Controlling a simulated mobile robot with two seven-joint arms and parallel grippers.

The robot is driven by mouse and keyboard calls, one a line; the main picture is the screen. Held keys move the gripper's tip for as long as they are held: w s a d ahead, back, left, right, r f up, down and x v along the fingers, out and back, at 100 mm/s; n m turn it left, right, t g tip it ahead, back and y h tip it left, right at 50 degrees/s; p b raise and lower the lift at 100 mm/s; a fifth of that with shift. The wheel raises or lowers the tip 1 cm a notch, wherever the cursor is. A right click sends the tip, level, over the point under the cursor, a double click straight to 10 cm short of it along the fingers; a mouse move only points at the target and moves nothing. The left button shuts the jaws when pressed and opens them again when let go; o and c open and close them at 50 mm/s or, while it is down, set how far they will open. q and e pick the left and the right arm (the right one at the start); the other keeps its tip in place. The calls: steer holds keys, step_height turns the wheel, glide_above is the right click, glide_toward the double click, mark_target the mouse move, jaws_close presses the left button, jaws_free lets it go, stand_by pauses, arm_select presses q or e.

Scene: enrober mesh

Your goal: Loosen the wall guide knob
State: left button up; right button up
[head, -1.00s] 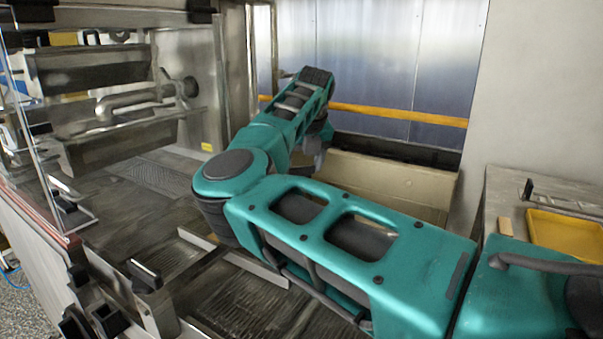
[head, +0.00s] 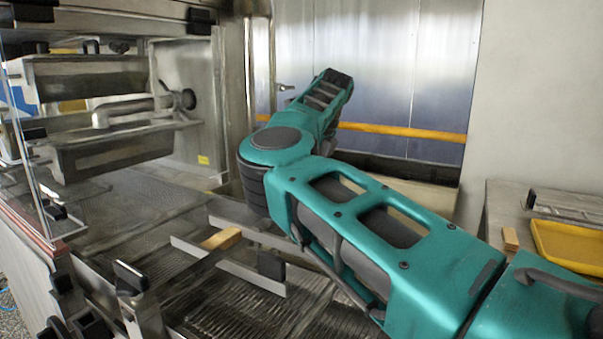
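The wall guide knob cannot be singled out for sure. One black knob (head: 271,265) stands at a thin metal guide rail (head: 238,268) above the ribbed mesh belt, left of my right arm. Another black knob (head: 131,276) stands on a metal bracket farther left, near the machine's front side. My teal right arm reaches in from the lower right, bends in the middle and points toward the back. No gripper fingers show on it. My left arm and gripper are out of view. No gripper is seen touching either knob.
A small wooden block (head: 222,239) lies by the rails. A clear panel (head: 28,150) and steel troughs (head: 112,155) stand at left. A yellow tray (head: 570,246) and a wooden piece (head: 510,239) lie on the right-hand counter. My arm covers part of the belt.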

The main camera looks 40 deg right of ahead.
stand_by(0.3)
steer(key=o, duration=1)
steer(key=shift+o, duration=0.2)
steer(key=shift+r, duration=0.1)
steer(key=p+v, duration=0.1)
steer(key=v, duration=1.1)
steer(key=shift+r, duration=0.35)
steer(key=shift+s+d+f, duration=0.1)
steer(key=shift+s, duration=0.1)
